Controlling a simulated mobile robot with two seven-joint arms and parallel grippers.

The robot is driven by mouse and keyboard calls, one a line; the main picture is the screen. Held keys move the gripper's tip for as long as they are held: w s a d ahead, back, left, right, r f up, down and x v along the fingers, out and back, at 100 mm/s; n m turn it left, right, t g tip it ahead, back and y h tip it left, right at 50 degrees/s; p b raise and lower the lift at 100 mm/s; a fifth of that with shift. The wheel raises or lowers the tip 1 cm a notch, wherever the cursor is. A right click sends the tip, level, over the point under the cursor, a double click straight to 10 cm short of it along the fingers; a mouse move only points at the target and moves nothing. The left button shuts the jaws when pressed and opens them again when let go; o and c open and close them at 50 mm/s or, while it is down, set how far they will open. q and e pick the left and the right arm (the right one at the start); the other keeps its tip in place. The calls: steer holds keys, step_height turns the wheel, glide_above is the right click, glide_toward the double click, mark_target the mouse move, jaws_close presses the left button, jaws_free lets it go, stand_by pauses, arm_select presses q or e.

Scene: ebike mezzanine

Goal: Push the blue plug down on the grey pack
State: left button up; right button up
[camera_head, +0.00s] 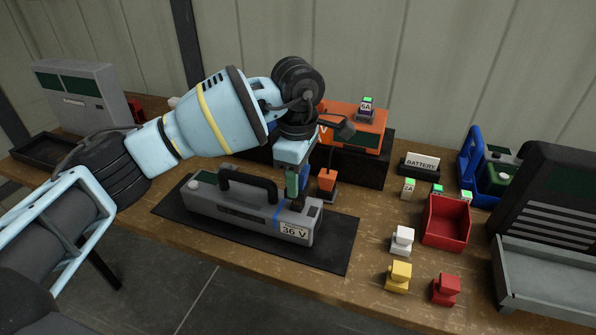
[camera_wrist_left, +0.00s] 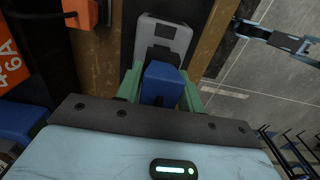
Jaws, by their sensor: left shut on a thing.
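The grey pack (camera_head: 232,205) lies on a black mat, with a dark handle on top, a blue stripe and a 36 V label. My left gripper (camera_head: 297,188) points down over the right end of the pack. It is shut on the blue plug (camera_wrist_left: 160,84), which sits between the green fingers in the left wrist view. The pack (camera_wrist_left: 163,32) shows just beyond the plug there. In the head view the fingers mostly hide the plug. I cannot tell how deep it sits in the pack. My right gripper is not in view.
An orange pack (camera_head: 362,127) on a black stand and an orange plug (camera_head: 327,182) are close behind the gripper. A red bin (camera_head: 446,220) and white (camera_head: 402,240), yellow (camera_head: 399,276) and red (camera_head: 445,289) plugs stand to the right. The mat's (camera_head: 335,245) right end is clear.

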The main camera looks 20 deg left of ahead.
arm_select(q)
steer(key=shift+f+b, duration=0.45)
steer(key=shift+f, duration=1.35)
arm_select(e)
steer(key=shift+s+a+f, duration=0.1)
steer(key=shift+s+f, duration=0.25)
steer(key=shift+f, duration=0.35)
arm_select(q)
steer(key=shift+f, duration=0.2)
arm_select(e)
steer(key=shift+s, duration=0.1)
arm_select(q)
steer(key=o, duration=1.1)
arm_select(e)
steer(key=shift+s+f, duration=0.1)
arm_select(q)
step_height(320, 180, up, 7)
steer(key=shift+f+b, duration=0.15)
steer(key=shift+b, duration=0.15)
steer(key=shift+r, duration=0.6)
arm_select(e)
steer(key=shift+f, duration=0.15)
